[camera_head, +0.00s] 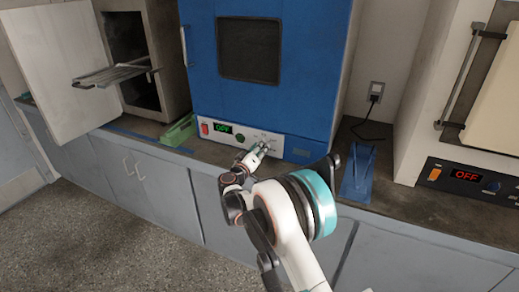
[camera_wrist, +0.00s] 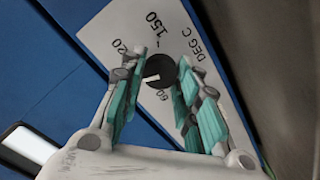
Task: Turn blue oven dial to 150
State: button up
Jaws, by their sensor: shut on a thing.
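The blue oven (camera_head: 280,45) stands on the counter with its door closed and a pale control panel (camera_head: 230,135) below it. The green display (camera_head: 222,127) reads OFF. My gripper (camera_head: 265,147) is at the right part of that panel, where its fingers hide most of the dial. In the wrist view the dark round dial (camera_wrist: 160,72) sits between the fingers of my gripper (camera_wrist: 161,62), which are shut on it. Labels 150, 60 and what looks like 120 surround the dial. A small pale mark shows on the dial's lower left; the exact setting is unclear.
A pale oven with an open door (camera_head: 65,75) and a pulled-out rack (camera_head: 110,75) stands at left. A green object (camera_head: 178,131) and a blue stand (camera_head: 358,172) flank the blue oven. Another oven at right has a red OFF display (camera_head: 466,176).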

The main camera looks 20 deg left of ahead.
jog(key=m, duration=0.5)
jog(key=shift+f+m, duration=0.1)
jog(key=shift+m, duration=0.2)
jog(key=m, duration=0.4)
jog(key=shift+m, duration=0.3)
jog(key=m, duration=1)
jog(key=shift+m, duration=0.3)
jog(key=o, duration=1.1)
